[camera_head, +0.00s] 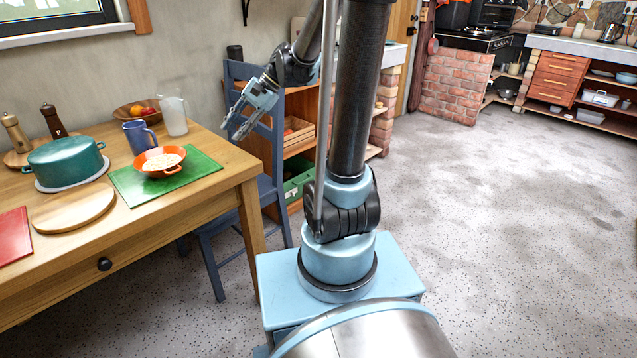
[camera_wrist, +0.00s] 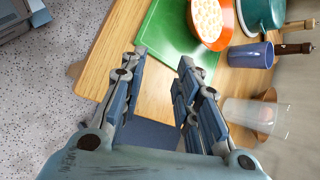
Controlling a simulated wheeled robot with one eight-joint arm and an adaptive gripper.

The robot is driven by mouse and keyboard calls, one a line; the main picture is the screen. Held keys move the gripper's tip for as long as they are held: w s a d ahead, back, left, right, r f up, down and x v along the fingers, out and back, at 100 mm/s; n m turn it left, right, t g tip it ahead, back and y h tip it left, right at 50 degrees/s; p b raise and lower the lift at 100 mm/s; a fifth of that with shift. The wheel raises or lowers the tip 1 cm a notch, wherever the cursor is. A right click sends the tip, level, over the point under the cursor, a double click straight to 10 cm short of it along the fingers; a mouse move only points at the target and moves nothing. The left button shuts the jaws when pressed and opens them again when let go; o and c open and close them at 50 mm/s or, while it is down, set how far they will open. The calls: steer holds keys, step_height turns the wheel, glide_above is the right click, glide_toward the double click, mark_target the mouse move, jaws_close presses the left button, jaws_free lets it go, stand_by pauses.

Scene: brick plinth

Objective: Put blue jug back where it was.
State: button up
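The blue jug (camera_head: 140,137) stands upright on the wooden table, just behind the green mat (camera_head: 197,177) and the orange bowl (camera_head: 160,161). In the wrist view the blue jug (camera_wrist: 251,55) is at the upper right, beside the orange bowl (camera_wrist: 208,20). My gripper (camera_head: 234,126) is in the air near the right end of the table, to the right of the jug and apart from it. In the wrist view my gripper (camera_wrist: 162,57) is open, with nothing between its fingers.
A clear pitcher (camera_head: 173,116) stands right behind the jug, and a wooden fruit bowl (camera_head: 127,112) is behind it. A teal pot (camera_head: 66,160), a round board (camera_head: 74,208) and two mills are at left. A blue chair (camera_head: 272,180) stands at the table's right end.

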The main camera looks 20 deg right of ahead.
steer(key=s+d+f+n+t+h, duration=0.1)
steer(key=s+d+f+n+h, duration=0.2)
steer(key=s+d, duration=0.6)
steer(key=s+d+f+n+t+h, duration=0.2)
steer(key=s+d+f+n+h, duration=0.2)
steer(key=s+d+f, duration=0.3)
steer(key=s+d+h, duration=0.1)
steer(key=s+d, duration=0.2)
steer(key=d, duration=0.1)
steer(key=shift+s+d+f+n+h, duration=0.2)
steer(key=shift+f+n+h, duration=0.05)
steer(key=shift+n+h, duration=0.05)
stand_by(0.4)
